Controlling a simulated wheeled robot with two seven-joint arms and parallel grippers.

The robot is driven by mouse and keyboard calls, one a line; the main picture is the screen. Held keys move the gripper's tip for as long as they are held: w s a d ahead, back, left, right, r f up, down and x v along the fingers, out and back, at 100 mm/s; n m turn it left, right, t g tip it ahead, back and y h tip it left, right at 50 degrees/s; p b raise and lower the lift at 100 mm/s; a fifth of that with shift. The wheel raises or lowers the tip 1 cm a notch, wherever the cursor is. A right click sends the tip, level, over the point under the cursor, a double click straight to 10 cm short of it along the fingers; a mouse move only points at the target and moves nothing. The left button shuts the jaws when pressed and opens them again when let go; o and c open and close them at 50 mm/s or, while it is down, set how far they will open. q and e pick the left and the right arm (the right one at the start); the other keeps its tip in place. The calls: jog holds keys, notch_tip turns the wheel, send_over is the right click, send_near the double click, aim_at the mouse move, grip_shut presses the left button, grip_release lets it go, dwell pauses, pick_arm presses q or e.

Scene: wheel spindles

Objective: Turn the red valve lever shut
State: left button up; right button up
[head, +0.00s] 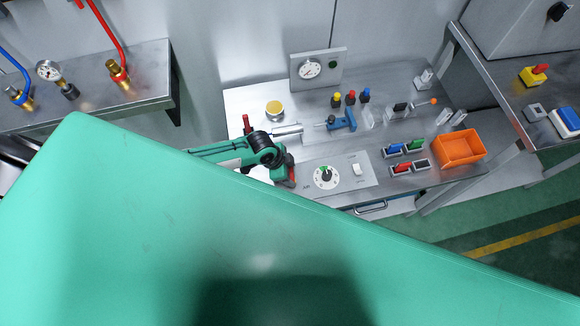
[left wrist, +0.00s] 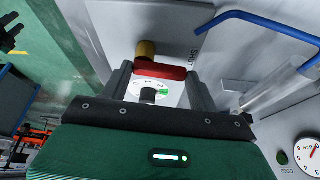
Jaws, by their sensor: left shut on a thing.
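The red valve lever (left wrist: 162,70) shows in the left wrist view, lying crosswise in the picture. Its left end meets a brass-coloured round part (left wrist: 147,50). The word SHUT is printed on the grey surface to its right. My left gripper (left wrist: 159,80) has one finger at each end of the visible red part and is shut on the lever. In the head view my left gripper (head: 284,168) is over the bench, just left of the white dial (head: 326,177). I cannot clearly make out the lever there. My right gripper is not in view.
The bench holds a blue vise (head: 343,121), a gauge panel (head: 333,68), coloured blocks and an orange bin (head: 460,148). A dial with a green mark (left wrist: 150,89) lies behind the lever. A blue bar (left wrist: 262,24) runs at upper right. My green body hides the head view's foreground.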

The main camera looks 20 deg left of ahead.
pick_arm(q)
jog(key=shift+a+n+p, duration=0.15)
jog(key=shift+n+p, duration=0.3)
jog(key=shift+n, duration=0.15)
jog(key=o, duration=1)
jog(key=shift+s, duration=0.1)
jog(key=shift+s+d+b+v, duration=0.15)
jog(key=shift+b+v, duration=0.6)
jog(key=shift+v, duration=2.7)
jog(key=shift+s+d+b+v, duration=0.1)
jog(key=shift+b+v, duration=0.65)
jog(key=shift+v, duration=2.7)
